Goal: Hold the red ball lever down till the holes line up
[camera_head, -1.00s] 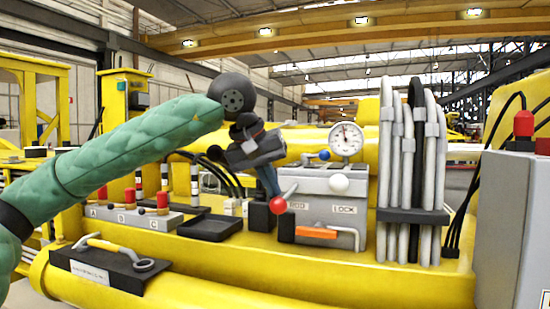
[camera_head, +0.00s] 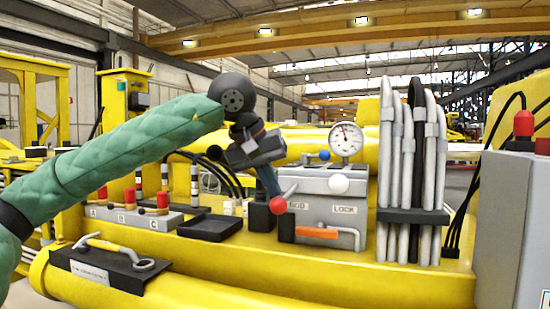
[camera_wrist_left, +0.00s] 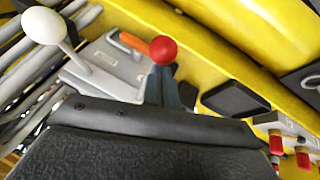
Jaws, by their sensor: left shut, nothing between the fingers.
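The red ball lever (camera_head: 279,205) sticks out from the left front of a grey control box (camera_head: 325,185) marked ROD and LOCK. My left gripper (camera_head: 272,188) is shut with nothing between its fingers. Its fingertips point down at the red ball's lever and look to touch it or lie just behind the ball. In the left wrist view the red ball (camera_wrist_left: 163,49) shows just beyond my blue-grey fingertips (camera_wrist_left: 160,88). The white ball lever (camera_head: 338,184) is on the right of the box. No lining-up holes can be made out. My right gripper is not in view.
A round gauge (camera_head: 346,139) and a small blue knob stand on the box. An orange handle (camera_head: 316,232) is at its front. Grey and black hoses (camera_head: 413,170) hang to the right. A black tray (camera_head: 210,228) lies to the left, beside red-topped switches (camera_head: 162,201).

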